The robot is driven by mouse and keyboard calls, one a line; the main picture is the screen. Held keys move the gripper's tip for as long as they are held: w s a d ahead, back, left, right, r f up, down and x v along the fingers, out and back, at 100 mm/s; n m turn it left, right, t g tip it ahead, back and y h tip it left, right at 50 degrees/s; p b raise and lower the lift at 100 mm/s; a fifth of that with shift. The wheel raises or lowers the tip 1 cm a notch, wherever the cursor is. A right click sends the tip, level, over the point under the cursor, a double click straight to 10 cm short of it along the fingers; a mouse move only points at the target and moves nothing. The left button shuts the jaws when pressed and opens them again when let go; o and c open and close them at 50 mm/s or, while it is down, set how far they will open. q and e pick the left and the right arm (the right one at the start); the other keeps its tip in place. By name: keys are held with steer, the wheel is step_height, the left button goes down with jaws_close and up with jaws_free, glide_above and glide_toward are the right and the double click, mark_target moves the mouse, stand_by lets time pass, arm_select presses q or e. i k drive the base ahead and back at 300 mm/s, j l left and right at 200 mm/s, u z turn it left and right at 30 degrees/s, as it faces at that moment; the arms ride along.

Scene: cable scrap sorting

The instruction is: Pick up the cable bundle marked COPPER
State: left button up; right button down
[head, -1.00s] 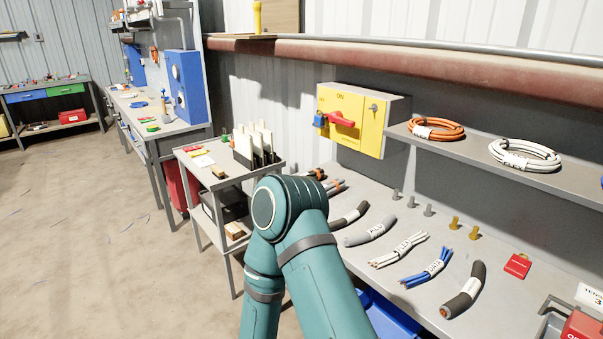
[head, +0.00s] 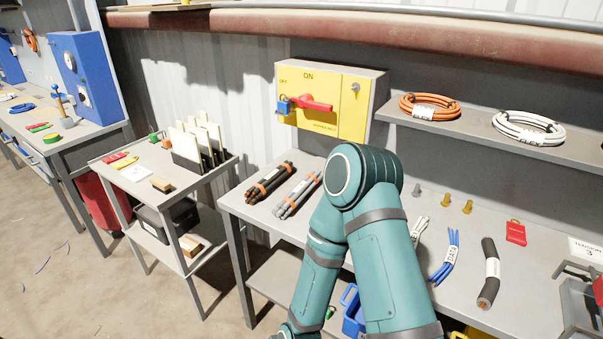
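No COPPER mark is readable. A dark bundle with orange bands (head: 268,184) and a grey bundle with orange bands (head: 297,194) lie at the left end of the grey workbench (head: 330,232). To the right of my teal arm lie white cables (head: 418,228), a blue bundle marked DATA (head: 446,257) and a thick black cable with a white label (head: 490,272). The arm's elbow stands in front of the bench middle and hides part of it. Neither gripper is in view.
A small side table (head: 150,182) with upright dividers stands left of the bench. A yellow switch box (head: 330,98) is on the wall. An orange coil (head: 430,107) and a white coil (head: 528,128) lie on a shelf (head: 500,150). A red tag (head: 516,232) lies on the bench.

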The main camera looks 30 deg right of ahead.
mark_target(258, 191)
steer(key=i+j+z, duration=0.25)
steer(key=z, duration=0.25)
steer(key=i+j+z, duration=0.25)
steer(key=z, duration=0.25)
steer(key=i+j+z, duration=0.1)
steer(key=j+z, duration=1.6)
steer(key=j, duration=0.15)
steer(key=i, duration=0.05)
